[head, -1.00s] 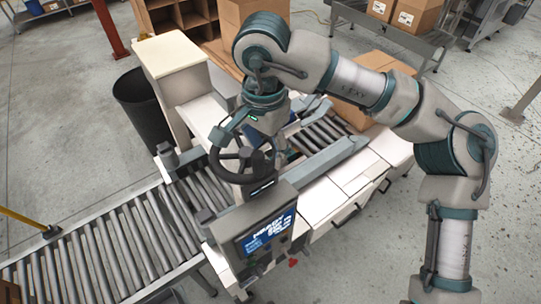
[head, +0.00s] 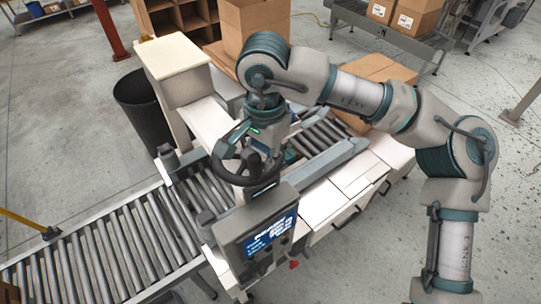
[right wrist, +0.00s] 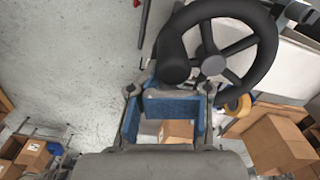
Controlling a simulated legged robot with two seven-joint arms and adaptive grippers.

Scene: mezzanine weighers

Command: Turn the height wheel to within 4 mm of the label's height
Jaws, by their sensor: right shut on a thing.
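The dark height wheel (head: 238,180) with spokes stands above the weigher, beside the conveyor. My right gripper (head: 262,152) reaches down onto the wheel from above and covers part of its rim and hub. In the right wrist view, the wheel (right wrist: 262,50) lies just past the blue-padded fingers of my right gripper (right wrist: 176,98). The wheel's dark knob (right wrist: 173,66) is at the fingertips, and the gripper is shut on it; the exact contact is partly hidden. A panel with a blue screen (head: 268,236) sits below the wheel; its text is too small to read. My left gripper is out of view.
A roller conveyor (head: 100,250) runs from the lower left to the weigher. A black bin (head: 140,110) stands behind it. A cardboard box (head: 378,72) lies on the far rollers, behind my right arm. The floor at right is mostly clear.

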